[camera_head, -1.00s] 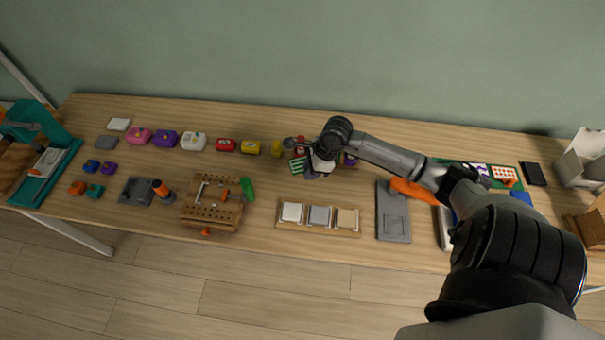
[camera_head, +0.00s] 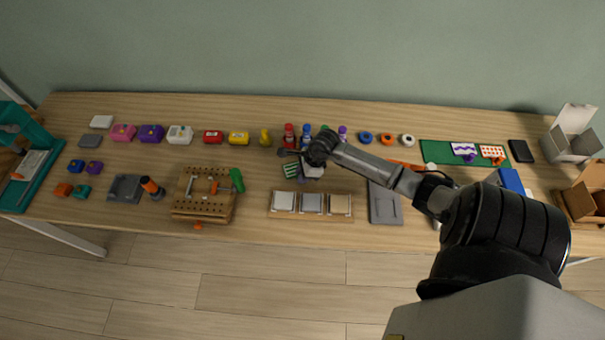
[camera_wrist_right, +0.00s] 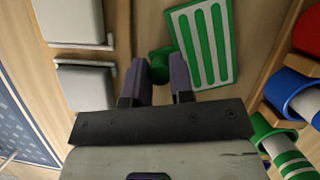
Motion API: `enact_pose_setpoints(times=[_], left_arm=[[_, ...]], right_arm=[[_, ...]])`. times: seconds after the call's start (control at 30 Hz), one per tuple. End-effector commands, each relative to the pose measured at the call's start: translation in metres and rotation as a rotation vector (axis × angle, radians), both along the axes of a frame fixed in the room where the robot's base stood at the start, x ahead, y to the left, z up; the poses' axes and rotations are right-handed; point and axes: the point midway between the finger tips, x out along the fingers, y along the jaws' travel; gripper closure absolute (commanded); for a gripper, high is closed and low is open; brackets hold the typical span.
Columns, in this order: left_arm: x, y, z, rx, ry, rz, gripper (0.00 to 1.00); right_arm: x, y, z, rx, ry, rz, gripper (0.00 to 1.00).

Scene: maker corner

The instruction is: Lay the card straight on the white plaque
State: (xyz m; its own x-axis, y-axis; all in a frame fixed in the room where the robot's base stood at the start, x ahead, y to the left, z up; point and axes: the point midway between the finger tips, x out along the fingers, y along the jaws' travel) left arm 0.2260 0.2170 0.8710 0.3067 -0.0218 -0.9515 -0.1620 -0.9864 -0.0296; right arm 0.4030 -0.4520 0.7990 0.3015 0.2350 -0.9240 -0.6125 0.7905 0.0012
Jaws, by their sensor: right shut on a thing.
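The card (camera_head: 291,169) is green with white stripes. In the right wrist view the card (camera_wrist_right: 208,42) lies beyond my fingertips, tilted in the picture, with a green knob (camera_wrist_right: 160,62) beside it between the fingers. My right gripper (camera_head: 303,171) is shut on the card by this knob; it also shows in the wrist view (camera_wrist_right: 161,78). The white plaque (camera_head: 284,201) is the left one of three on a wooden tray (camera_head: 311,217). It shows at the wrist view's upper left (camera_wrist_right: 72,20). The card is behind it, apart. My left gripper is not in view.
A grey plaque (camera_head: 312,203) and a beige plaque (camera_head: 341,204) sit beside the white one. Coloured bottles, including a red one (camera_head: 289,135), stand behind the gripper. A pegboard block (camera_head: 205,195) stands left of the tray, a grey plate (camera_head: 384,205) right of it.

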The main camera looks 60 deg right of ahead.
Motion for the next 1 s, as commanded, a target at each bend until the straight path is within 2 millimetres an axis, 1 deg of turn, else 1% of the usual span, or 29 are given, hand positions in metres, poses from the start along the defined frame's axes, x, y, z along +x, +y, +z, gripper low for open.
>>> enact_pose_setpoints(times=[0.2,0.33,0.37,0.6,0.63,0.87,1.0], left_arm=[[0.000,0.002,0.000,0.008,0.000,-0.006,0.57],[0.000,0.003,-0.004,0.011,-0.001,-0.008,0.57],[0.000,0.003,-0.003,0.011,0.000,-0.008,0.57],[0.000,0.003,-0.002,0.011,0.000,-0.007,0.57],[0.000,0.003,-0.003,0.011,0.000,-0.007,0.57],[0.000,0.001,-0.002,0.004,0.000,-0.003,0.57],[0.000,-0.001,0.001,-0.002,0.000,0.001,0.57]], right_arm=[[0.000,-0.001,0.001,-0.001,-0.002,0.000,1.00],[0.000,-0.001,-0.003,-0.002,-0.002,0.001,1.00],[0.000,0.000,-0.003,-0.001,-0.002,0.000,0.77],[0.000,0.000,-0.002,-0.001,-0.002,0.000,0.54],[0.000,0.000,-0.002,-0.001,-0.002,0.000,0.52],[0.000,0.000,-0.001,0.000,-0.002,0.001,0.52],[-0.002,-0.003,0.007,-0.004,-0.002,0.002,0.52]])
